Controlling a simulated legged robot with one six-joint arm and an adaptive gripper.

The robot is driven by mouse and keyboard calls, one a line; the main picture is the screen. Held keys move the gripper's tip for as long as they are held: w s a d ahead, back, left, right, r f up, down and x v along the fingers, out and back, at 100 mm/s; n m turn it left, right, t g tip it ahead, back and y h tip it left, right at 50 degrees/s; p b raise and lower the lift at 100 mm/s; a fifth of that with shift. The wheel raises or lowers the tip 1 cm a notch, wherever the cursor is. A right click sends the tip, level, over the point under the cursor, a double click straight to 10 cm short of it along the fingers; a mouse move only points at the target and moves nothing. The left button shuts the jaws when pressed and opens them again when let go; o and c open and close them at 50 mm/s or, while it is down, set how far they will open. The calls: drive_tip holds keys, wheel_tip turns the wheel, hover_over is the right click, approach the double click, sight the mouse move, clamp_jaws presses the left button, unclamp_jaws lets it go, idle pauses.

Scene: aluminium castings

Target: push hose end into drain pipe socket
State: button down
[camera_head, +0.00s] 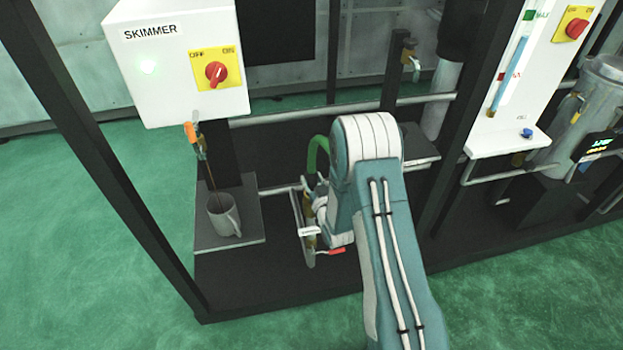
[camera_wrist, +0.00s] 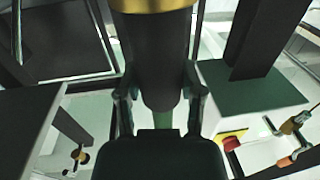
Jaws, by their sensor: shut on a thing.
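The green hose (camera_head: 318,150) arches up behind my forearm in the head view. In the wrist view a short green stretch of it (camera_wrist: 164,112) shows below a thick dark cylinder (camera_wrist: 155,60), which looks like the hose end. My gripper (camera_wrist: 161,98) is shut with one finger on each side of this cylinder; it also shows in the head view (camera_head: 310,208), partly hidden by my arm. A brass ring (camera_wrist: 155,5) meets the cylinder at the top of the wrist view. I cannot tell whether it belongs to the hose end or the drain pipe socket.
A red-handled valve (camera_head: 331,251) sits low beside my gripper. The white SKIMMER box (camera_head: 175,60) with a red switch hangs to the left, above a grey mug (camera_head: 224,214) on a plate (camera_head: 205,241). Dark frame posts and a horizontal pipe (camera_head: 275,116) surround the space.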

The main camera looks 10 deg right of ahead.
drive_tip(key=shift+f, duration=0.5)
drive_tip(key=shift+c, duration=0.7)
unclamp_jaws()
drive_tip(key=s+d, duration=0.1)
drive_tip(key=s, duration=1.1)
wheel_tip(320, 180, up, 17)
drive_tip(key=g+h, duration=0.2)
drive_tip(key=g, duration=0.4)
drive_tip(key=s+r+g, duration=0.3)
drive_tip(key=s+r, duration=0.2)
drive_tip(key=s, duration=0.7)
drive_tip(key=s+a+r+m+g, duration=0.1)
drive_tip(key=s+r+g, duration=0.2)
drive_tip(key=s, duration=0.9)
wheel_tip(320, 180, up, 3)
drive_tip(key=shift+s+r, duration=0.1)
drive_tip(key=shift+s, duration=0.1)
